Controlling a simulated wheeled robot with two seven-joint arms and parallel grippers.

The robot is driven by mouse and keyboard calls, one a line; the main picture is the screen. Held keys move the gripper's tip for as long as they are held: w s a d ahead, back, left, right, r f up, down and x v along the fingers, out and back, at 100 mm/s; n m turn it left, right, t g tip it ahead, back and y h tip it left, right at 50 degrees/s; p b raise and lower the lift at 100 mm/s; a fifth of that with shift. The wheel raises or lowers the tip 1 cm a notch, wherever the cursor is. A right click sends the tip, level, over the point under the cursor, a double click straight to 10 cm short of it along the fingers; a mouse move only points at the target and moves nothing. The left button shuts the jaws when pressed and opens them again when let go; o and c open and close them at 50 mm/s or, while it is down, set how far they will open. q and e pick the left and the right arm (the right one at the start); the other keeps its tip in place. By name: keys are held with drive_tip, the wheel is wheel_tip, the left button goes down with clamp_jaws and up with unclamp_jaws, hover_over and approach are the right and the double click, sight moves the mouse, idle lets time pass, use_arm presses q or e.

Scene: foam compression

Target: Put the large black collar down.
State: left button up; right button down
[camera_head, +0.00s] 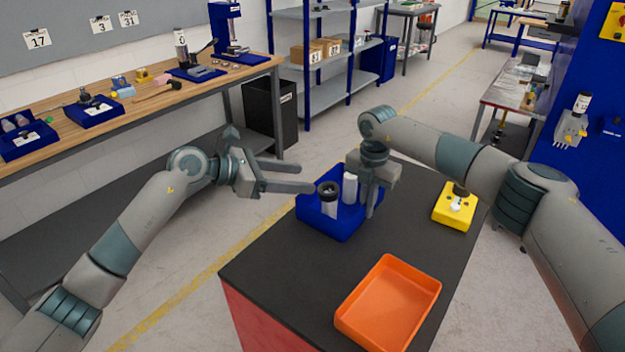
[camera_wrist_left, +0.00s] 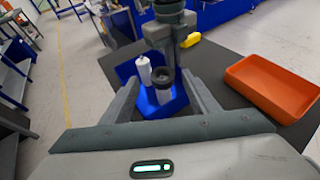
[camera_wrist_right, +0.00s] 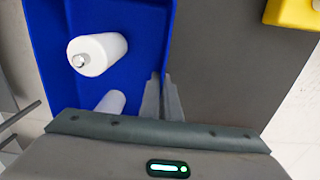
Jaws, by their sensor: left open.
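The large black collar (camera_head: 329,188) is a dark ring on top of a white cylinder (camera_head: 329,209) in the blue tray (camera_head: 340,230). In the left wrist view the collar (camera_wrist_left: 164,76) is ahead, between the spread fingers. My left gripper (camera_head: 307,178) is open, its fingertips close to the collar's left; I cannot tell whether they touch it. My right gripper (camera_head: 372,206) points down at the tray's right side. In the right wrist view its fingers (camera_wrist_right: 162,98) are close together, seemingly around the tray's wall. The collar does not show there.
A second white cylinder (camera_head: 350,188) stands in the tray beside the first. An orange tray (camera_head: 390,305) is at the black table's (camera_head: 290,262) front, and a yellow block (camera_head: 453,212) is at its right. The tabletop between the trays is clear.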

use_arm(q)
drive_tip(key=v, duration=0.5)
drive_tip(key=shift+d, duration=0.1)
drive_tip(key=shift+o, duration=0.4)
drive_tip(key=shift+d, duration=0.1)
drive_tip(key=w+d+r+g+y, duration=0.1)
drive_tip(key=d+r+g+y, duration=0.1)
drive_tip(key=d+r+y, duration=0.3)
drive_tip(key=shift+w+d+g+y, duration=0.35)
drive_tip(key=shift+d+y, duration=0.3)
drive_tip(key=shift+y, duration=1.15)
drive_tip(key=x, duration=0.7)
drive_tip(key=shift+r, duration=0.1)
